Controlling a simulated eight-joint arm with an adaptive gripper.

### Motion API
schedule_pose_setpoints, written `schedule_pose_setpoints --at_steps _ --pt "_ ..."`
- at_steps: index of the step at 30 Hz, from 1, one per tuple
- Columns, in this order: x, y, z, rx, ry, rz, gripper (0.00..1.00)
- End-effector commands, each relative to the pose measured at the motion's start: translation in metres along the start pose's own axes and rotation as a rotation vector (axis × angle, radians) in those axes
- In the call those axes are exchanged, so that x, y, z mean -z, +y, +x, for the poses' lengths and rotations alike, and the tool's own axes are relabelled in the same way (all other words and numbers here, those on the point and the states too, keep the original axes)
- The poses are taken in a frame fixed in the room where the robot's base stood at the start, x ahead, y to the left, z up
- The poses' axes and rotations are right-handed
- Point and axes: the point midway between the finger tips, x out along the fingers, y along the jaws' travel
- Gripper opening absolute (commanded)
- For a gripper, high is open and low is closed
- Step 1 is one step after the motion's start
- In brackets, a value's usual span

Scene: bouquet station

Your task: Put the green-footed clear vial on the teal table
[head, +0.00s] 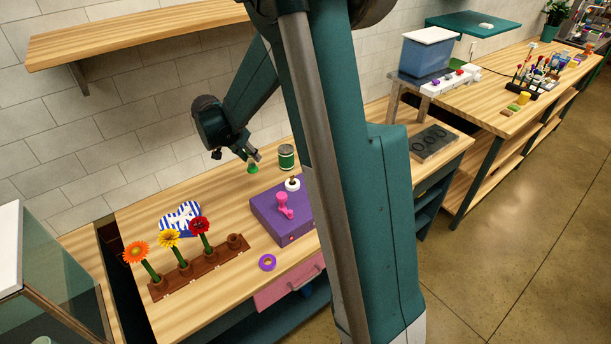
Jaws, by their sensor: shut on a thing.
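The green-footed clear vial (253,169) is under my gripper (253,158) in the head view, over the back of the wooden bench. Its green foot shows just below the fingertips; its clear body is mostly hidden or too small to make out. My gripper points down and is shut on the vial. I cannot tell whether the foot touches the bench or hangs a little above it. A teal table top (465,24) is far off at the upper right, by the wall, with a small white thing on it.
A green can (286,157) stands close right of my gripper. A purple box (278,217) with a pink lever is in front. A brown rack (205,265) holds flowers; a purple ring (267,262) lies nearby. A blue bin (424,60) stands on the right. My column hides the middle.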

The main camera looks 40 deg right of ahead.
Motion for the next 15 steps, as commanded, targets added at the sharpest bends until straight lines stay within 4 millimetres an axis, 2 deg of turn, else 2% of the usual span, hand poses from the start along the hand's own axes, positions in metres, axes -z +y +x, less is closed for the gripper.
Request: schedule_pose_setpoints --at_steps 5,15 --pt "-0.003 0.0 0.006 0.0 0.0 0.0 0.0" --pt "-0.023 0.0 0.04 0.0 0.0 0.0 0.0"
